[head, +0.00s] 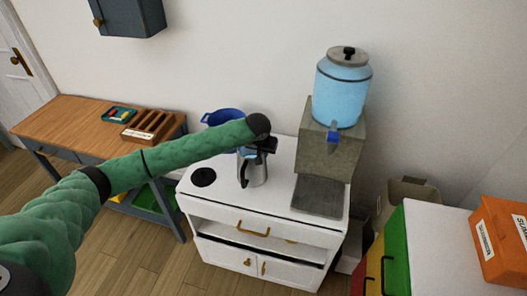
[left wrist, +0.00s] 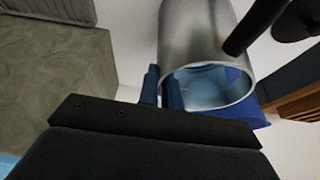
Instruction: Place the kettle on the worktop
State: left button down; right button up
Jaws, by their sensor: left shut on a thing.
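The kettle (head: 252,172) is a silvery metal jug with a dark handle, upright at the middle of the white worktop (head: 225,180). My left gripper (head: 264,149) reaches over from the left and is shut on the kettle at its upper rim. In the left wrist view the kettle (left wrist: 196,35) shows its open round mouth, with something bluish inside, beside the finger tips of my left gripper (left wrist: 161,90). I cannot tell whether the kettle's base touches the worktop. My right gripper is not in view.
A black round plate (head: 203,177) lies left of the kettle. A stone block (head: 330,150) with a blue water dispenser (head: 341,95) and a grey grate (head: 318,196) stand right. A blue pot (head: 222,117) is behind. A wooden table (head: 75,118) stands left.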

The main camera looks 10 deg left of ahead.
pick_arm(q)
jog(key=c, duration=1.6)
grip_release()
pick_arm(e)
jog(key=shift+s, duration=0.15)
pick_arm(q)
jog(key=shift+r, duration=0.15)
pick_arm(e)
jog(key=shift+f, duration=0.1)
pick_arm(q)
jog(key=shift+s+r+b, duration=0.2)
jog(key=shift+r+b, duration=0.1)
jog(key=shift+b, duration=0.05)
jog(key=b+v, duration=0.1)
jog(key=v, duration=0.1)
jog(key=shift+s+r, duration=0.15)
jog(key=shift+r, duration=0.2)
jog(key=shift+b+v, duration=1.2)
jog(key=shift+v, duration=3.05)
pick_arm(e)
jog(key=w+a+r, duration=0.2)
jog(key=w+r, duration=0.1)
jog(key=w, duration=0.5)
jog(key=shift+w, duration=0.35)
